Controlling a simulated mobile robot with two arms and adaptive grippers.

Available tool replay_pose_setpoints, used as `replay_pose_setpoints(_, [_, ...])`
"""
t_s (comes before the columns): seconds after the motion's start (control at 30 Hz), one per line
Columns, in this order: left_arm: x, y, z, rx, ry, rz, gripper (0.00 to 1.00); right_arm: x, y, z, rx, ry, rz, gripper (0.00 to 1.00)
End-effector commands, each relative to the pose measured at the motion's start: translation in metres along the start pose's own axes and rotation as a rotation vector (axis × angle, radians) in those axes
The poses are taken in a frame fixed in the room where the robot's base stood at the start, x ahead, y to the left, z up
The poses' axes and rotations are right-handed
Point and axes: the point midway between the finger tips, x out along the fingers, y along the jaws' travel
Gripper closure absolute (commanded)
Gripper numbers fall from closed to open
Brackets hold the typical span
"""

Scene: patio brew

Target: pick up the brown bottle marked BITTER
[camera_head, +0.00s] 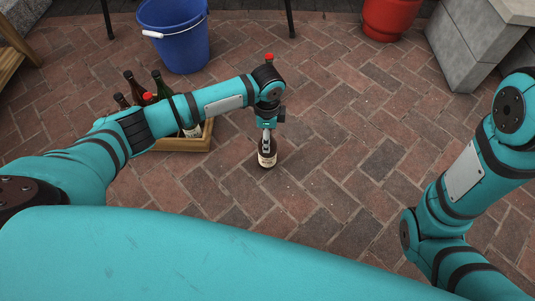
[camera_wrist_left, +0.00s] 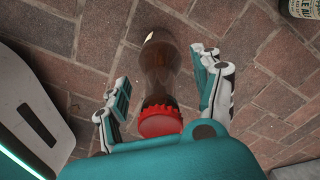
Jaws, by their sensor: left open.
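A brown bottle with a pale label (camera_head: 267,157) stands on the brick floor in the head view. My left gripper (camera_head: 267,128) points down just above it, over its upper part. In the left wrist view a brown bottle (camera_wrist_left: 160,65) with a red cap stands between the spread fingers of my left gripper (camera_wrist_left: 160,105). Its label is mostly hidden, and I cannot read the word on it. The fingers are open, with a gap to the bottle. My right arm shows at the right of the head view, but its gripper is out of view.
A wooden crate (camera_head: 182,144) with several bottles stands left of the gripper, partly behind my left arm. A blue bucket (camera_head: 178,40) is behind it. A labelled container (camera_wrist_left: 307,8) is in the wrist view's corner. A red pot (camera_head: 388,18) stands far right. Floor at right is clear.

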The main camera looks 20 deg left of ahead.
Motion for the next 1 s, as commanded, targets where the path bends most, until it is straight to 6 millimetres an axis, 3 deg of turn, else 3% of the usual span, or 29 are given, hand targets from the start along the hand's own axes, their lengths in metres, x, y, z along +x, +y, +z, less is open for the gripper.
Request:
replay_pose_setpoints(0.2, [-0.0009,-0.0001,-0.0003,0.000,0.001,0.000,0.36,0.0007,0.0001,0.0003,0.000,0.000,0.000,0.60])
replay_pose_setpoints(0.7, [-0.0009,-0.0002,-0.0004,0.000,0.001,-0.001,1.00,0.0005,0.0000,0.0003,0.000,0.000,0.000,0.60])
replay_pose_setpoints(1.0, [-0.0021,-0.0010,-0.0010,0.000,0.003,-0.003,1.00,0.0006,0.0000,0.0004,0.001,0.000,0.000,0.60])
